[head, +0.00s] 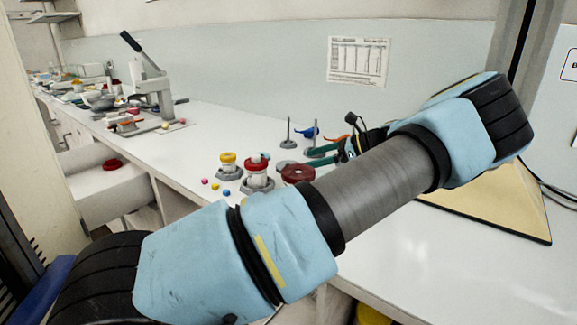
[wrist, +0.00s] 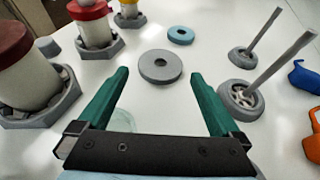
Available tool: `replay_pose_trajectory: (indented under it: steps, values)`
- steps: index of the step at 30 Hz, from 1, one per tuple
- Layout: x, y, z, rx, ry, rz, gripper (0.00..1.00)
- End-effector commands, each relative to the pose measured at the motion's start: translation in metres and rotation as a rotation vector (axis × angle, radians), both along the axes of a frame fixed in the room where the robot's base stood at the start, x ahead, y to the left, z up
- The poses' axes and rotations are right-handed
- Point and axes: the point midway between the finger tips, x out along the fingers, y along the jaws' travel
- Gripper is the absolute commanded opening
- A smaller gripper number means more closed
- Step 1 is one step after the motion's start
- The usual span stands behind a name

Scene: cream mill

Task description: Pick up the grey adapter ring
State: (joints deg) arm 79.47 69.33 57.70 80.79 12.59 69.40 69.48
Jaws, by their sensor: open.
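The grey adapter ring (wrist: 160,76) lies flat on the white bench in the wrist view, a thick disc with a small centre hole. My gripper (wrist: 158,73) has two green fingers spread wide, one on each side of the picture, with the ring beyond and between their tips. Nothing is held between the fingers. In the head view my arm covers much of the scene, one green finger (head: 322,152) shows, and I cannot make out the ring there.
A smaller blue-grey ring (wrist: 181,34) lies farther back. Two rod stands (wrist: 241,97) are at right, beside a blue object (wrist: 307,76) and an orange object (wrist: 313,132). Red-topped jars (wrist: 22,65) in grey bases stand at left. A lever press (head: 152,88) stands farther along the bench.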

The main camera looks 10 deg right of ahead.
Motion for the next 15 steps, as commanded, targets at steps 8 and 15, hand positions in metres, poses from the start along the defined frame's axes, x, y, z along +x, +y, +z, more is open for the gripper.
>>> replay_pose_trajectory:
  steps: [8, 15]
  values:
    - [0.015, 0.031, -0.019, 0.005, 0.001, 0.002, 1.0]
    - [0.019, 0.039, -0.024, 0.001, 0.0, 0.0, 1.0]
